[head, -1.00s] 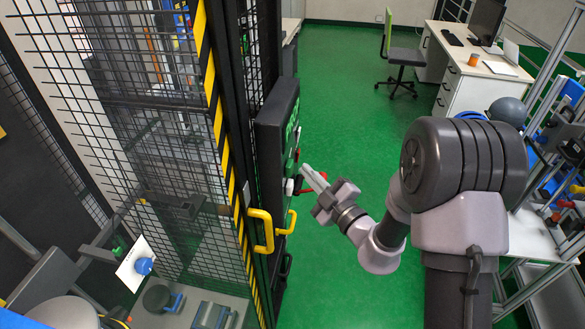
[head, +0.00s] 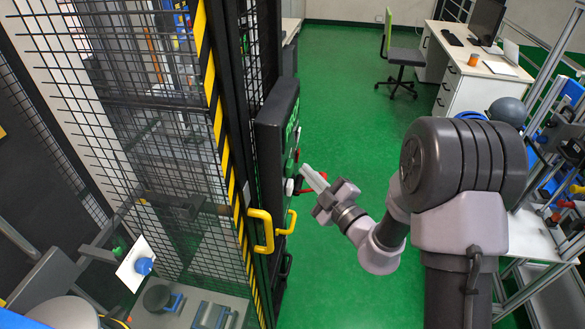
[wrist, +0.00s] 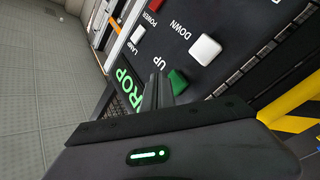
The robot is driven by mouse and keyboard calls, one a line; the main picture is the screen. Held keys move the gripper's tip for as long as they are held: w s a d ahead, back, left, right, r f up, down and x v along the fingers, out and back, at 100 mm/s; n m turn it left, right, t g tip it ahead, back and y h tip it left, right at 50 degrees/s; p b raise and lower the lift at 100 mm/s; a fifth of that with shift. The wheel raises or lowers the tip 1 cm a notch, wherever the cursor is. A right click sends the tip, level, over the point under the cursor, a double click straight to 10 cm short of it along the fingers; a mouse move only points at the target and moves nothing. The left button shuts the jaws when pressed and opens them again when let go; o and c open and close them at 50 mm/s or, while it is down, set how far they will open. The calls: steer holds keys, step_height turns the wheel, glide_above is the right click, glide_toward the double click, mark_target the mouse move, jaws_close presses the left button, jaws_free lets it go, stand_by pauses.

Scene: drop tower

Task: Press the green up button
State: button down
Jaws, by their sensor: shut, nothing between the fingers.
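The green up button (wrist: 177,82) is on the dark control panel (wrist: 226,66), beside the "UP" label in the wrist view. My gripper (wrist: 160,82) is shut and empty, and its fingertips appear just beside the green button. I cannot tell whether they touch it. In the head view my gripper (head: 309,174) points at the face of the panel (head: 275,135), just to its right. The green up button cannot be made out clearly in the head view.
A white button (wrist: 205,50) labelled DOWN is near the green one, and a smaller white LAMP button (wrist: 137,33) is farther off. Yellow handles (head: 262,230) stick out below the panel on the mesh cage (head: 120,110).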

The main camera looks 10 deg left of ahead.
steer(key=shift+a, duration=0.15)
steer(key=shift+a+p, duration=0.3)
steer(key=shift+p, duration=0.1)
steer(key=shift+a+p, duration=0.3)
steer(key=shift+a, duration=0.2)
stand_by(0.5)
steer(key=shift+d, duration=0.95)
steer(key=d, duration=0.5)
steer(key=shift+s+p, duration=0.1)
steer(key=shift+p, duration=0.3)
